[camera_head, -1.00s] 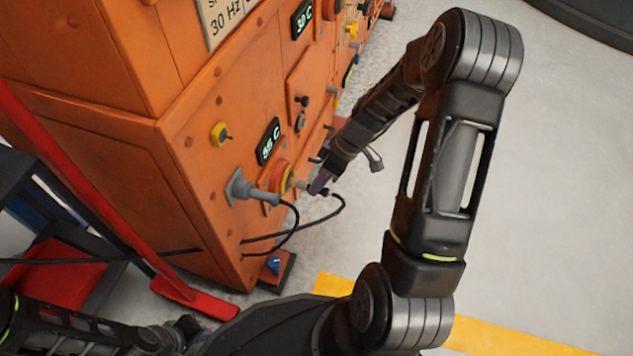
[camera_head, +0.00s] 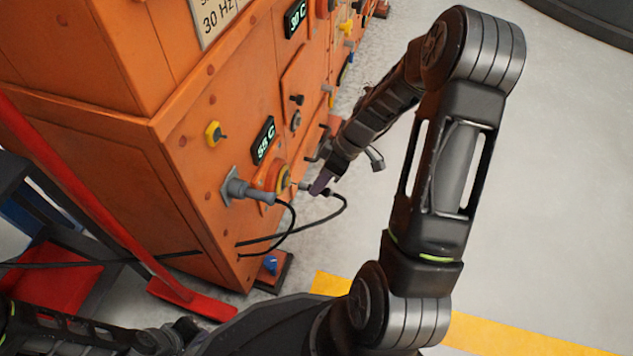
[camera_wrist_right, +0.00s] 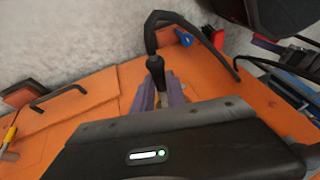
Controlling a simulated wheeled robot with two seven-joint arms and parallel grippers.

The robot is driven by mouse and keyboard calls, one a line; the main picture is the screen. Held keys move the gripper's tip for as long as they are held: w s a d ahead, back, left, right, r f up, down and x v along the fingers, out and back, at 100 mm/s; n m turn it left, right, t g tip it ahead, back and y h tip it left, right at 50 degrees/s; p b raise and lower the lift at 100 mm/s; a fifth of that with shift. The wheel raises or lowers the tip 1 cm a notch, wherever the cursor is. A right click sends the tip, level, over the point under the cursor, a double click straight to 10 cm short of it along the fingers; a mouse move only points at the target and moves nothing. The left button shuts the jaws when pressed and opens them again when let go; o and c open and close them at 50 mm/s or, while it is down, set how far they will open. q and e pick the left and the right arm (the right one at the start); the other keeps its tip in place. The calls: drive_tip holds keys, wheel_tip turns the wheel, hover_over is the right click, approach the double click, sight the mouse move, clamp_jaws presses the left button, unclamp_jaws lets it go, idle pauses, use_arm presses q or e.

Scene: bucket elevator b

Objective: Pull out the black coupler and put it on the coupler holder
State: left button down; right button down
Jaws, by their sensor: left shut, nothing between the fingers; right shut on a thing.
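The black coupler (camera_head: 329,192) with its black cable is in my right gripper (camera_head: 318,186), in front of the orange cabinet's side. In the right wrist view the coupler (camera_wrist_right: 155,66) stands between the purple fingers of my right gripper (camera_wrist_right: 160,98), which are shut on it. In the head view, a round red and yellow socket (camera_head: 278,178) is just left of the gripper; whether the coupler's tip is clear of it is hard to tell. A grey plug (camera_head: 250,190) sits in a grey housing nearby. I cannot identify the coupler holder. My left gripper (camera_head: 168,338) is shut and empty at the lower left.
The orange cabinet (camera_head: 190,240) carries displays, knobs and handles. A red bar (camera_head: 90,205) slants before it at left. A blue piece (camera_head: 271,264) lies on a dark foot at the cabinet's base. Grey floor (camera_head: 560,200) is free to the right.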

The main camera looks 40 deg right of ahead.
sight(330, 190)
drive_tip(key=shift+s+d+b, duration=0.25)
drive_tip(key=shift+s+d, duration=0.2)
drive_tip(key=shift+s, duration=0.2)
drive_tip(key=shift+s+d+b, duration=0.2)
drive_tip(key=shift+s+d, duration=0.25)
drive_tip(key=shift+s, duration=0.2)
drive_tip(key=s+d, duration=0.1)
drive_tip(key=s+d+b, duration=0.1)
drive_tip(key=s, duration=0.1)
drive_tip(key=shift+s+d, duration=0.1)
drive_tip(key=shift+d, duration=0.05)
drive_tip(key=shift+r, duration=0.1)
